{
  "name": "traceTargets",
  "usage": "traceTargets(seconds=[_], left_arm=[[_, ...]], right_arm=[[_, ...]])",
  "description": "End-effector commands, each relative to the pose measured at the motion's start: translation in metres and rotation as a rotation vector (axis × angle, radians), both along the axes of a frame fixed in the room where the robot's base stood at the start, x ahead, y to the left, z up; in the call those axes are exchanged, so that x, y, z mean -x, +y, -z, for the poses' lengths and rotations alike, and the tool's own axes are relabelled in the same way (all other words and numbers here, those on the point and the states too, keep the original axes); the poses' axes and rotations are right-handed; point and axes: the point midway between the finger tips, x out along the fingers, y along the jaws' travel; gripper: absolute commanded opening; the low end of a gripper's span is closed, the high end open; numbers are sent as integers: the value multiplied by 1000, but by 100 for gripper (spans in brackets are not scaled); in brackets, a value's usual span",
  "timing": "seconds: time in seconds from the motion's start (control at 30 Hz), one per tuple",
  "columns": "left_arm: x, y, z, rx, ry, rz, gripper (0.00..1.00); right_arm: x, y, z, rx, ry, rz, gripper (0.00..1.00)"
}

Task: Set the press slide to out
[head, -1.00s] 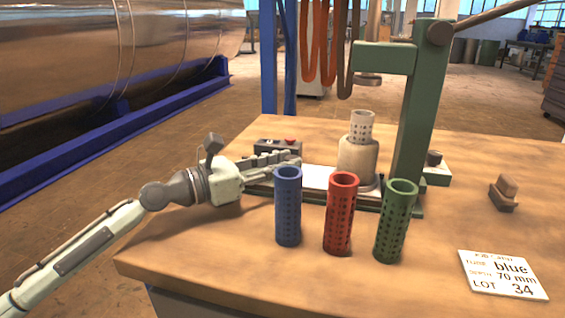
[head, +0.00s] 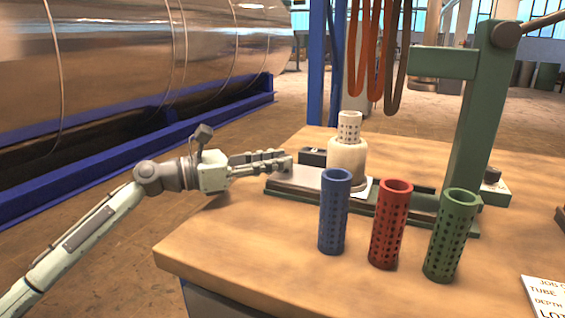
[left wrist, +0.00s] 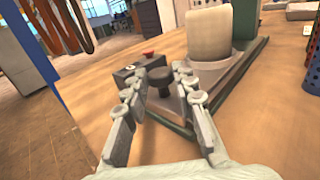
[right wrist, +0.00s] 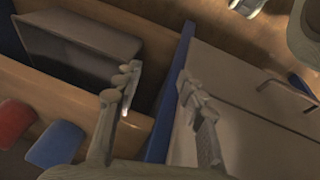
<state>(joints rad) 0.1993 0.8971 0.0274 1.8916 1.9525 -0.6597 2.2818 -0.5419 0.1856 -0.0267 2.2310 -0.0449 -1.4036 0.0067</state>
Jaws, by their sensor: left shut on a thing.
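The press (head: 478,110) is a green frame with an overhead arm at the right of the head view. Its slide (head: 305,178) is a pale plate on a green base, drawn left, clear of the press column. A cream cylinder (head: 346,158) stands upright on the slide with a white perforated tube (head: 349,127) in its top. My left gripper (head: 283,163) is at the slide's left end. In the left wrist view its fingers are shut around a dark knob (left wrist: 158,80). My right gripper (right wrist: 156,88) is open and empty, away from the press.
Blue (head: 334,212), red (head: 390,225) and green (head: 451,237) perforated tubes stand upright in front of the press. A dark box with a red button (left wrist: 140,66) sits behind the knob. A card (head: 548,295) lies at the right. The front left tabletop is clear.

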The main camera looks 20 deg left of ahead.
Motion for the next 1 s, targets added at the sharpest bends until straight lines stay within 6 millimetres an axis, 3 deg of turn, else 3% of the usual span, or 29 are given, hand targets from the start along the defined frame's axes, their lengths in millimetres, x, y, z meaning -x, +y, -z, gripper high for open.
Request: traceTargets(seconds=[0.17,0.2,0.33,0.73,1.0], left_arm=[[-1,3,1,-4,2,-7,0],[-1,4,1,-4,2,-8,30],[-1,3,1,-3,1,-7,46],[5,7,2,0,4,-5,46],[41,43,2,-1,5,-8,46]], right_arm=[[0,0,0,0,0,0,40],[0,0,0,0,0,0,40],[0,0,0,0,0,-1,40],[0,0,0,0,0,1,40],[0,0,0,0,0,0,40]])
